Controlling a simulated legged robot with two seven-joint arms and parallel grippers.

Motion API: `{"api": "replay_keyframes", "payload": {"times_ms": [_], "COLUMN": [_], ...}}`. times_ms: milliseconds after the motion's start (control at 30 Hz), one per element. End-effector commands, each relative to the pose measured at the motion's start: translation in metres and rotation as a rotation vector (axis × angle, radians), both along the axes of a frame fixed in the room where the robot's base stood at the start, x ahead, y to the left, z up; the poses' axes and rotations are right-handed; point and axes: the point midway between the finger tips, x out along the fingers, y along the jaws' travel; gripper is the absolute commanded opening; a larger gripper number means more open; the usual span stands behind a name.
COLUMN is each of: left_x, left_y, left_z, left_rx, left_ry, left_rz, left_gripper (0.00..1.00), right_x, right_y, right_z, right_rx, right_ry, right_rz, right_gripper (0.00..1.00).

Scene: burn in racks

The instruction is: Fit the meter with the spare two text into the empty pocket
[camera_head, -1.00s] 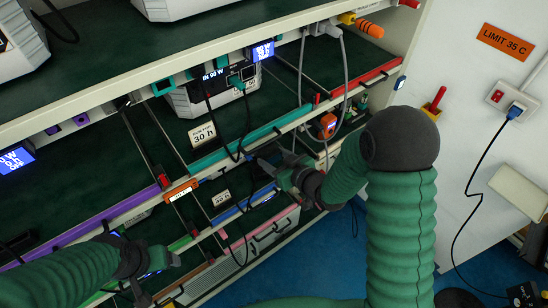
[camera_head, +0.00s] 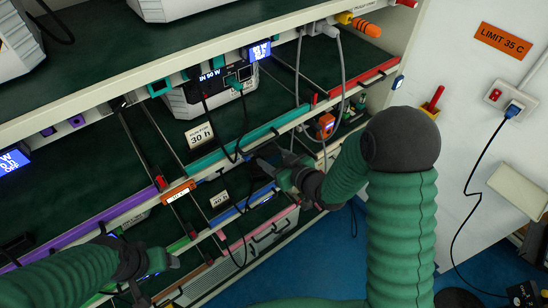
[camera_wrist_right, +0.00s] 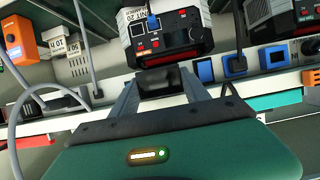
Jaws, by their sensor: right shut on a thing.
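My right gripper (camera_head: 266,162) is at the front of the lower shelf, just below the teal rail. In the right wrist view its two fingers (camera_wrist_right: 162,92) are closed on a dark block (camera_wrist_right: 164,82), which appears to be the meter; no text on it is readable. In the head view the held block is mostly hidden by the gripper and dark cables. I cannot tell which one is the empty pocket. My left gripper (camera_head: 155,280) is apart at lower left, its fingers spread.
A grey unit (camera_head: 208,92) stands above, with a lit meter (camera_head: 257,51) on the rail nearby. Cables hang around my right gripper. A teal rail (camera_head: 235,143) and a 30 h card (camera_head: 200,135) are close. An orange box (camera_head: 326,124) sits to the right.

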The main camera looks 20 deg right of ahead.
Motion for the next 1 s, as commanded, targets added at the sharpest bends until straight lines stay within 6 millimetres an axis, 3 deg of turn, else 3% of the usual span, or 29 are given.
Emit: {"api": "replay_keyframes", "payload": {"times_ms": [1000], "left_x": [0.000], "left_y": [0.000], "left_z": [-0.001], "left_rx": [0.000], "left_ry": [0.000], "left_rz": [0.000], "left_gripper": [0.76], "right_x": [0.015], "right_y": [0.005], "right_z": [0.000], "right_rx": [0.000], "right_ry": [-0.001], "right_rz": [0.001], "right_gripper": [0.00]}}
